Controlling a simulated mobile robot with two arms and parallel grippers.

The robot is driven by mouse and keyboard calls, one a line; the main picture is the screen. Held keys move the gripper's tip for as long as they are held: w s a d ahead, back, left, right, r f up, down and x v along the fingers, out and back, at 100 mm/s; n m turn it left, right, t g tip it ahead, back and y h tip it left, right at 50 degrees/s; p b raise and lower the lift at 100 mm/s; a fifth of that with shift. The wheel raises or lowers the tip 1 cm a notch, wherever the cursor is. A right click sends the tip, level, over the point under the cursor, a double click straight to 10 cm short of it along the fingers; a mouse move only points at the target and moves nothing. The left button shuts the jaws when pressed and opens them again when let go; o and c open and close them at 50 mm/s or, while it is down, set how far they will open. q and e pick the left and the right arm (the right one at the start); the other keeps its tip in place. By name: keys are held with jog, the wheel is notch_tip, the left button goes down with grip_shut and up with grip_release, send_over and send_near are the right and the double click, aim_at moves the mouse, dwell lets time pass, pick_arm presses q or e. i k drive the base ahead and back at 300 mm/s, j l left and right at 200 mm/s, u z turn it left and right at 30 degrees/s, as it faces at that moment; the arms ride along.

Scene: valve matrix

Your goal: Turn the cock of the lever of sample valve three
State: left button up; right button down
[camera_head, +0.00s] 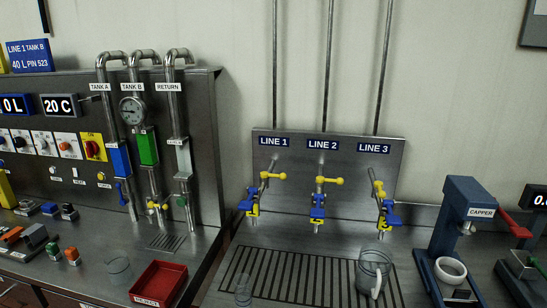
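The LINE 3 valve (386,208) is at the right of the steel back panel, under the label "LINE 3" (373,148). Its yellow lever (377,186) points up and slightly left, with a ball at its upper end. A blue part (394,212) sits lower on the right side of the valve. The LINE 2 valve (318,206) and LINE 1 valve (251,203) are to its left, with yellow levers pointing right. A clear mug (374,267) stands on the grate below LINE 3. Neither of my grippers is in view.
A blue capper (462,220) with a red handle stands right of the drain grate (300,276). A small glass (243,291) is at the grate's left. A red reject tray (158,284) and a control cabinet (205,130) with pipes are at the left.

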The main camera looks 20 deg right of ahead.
aim_at(378, 183)
jog(key=z, duration=1.2)
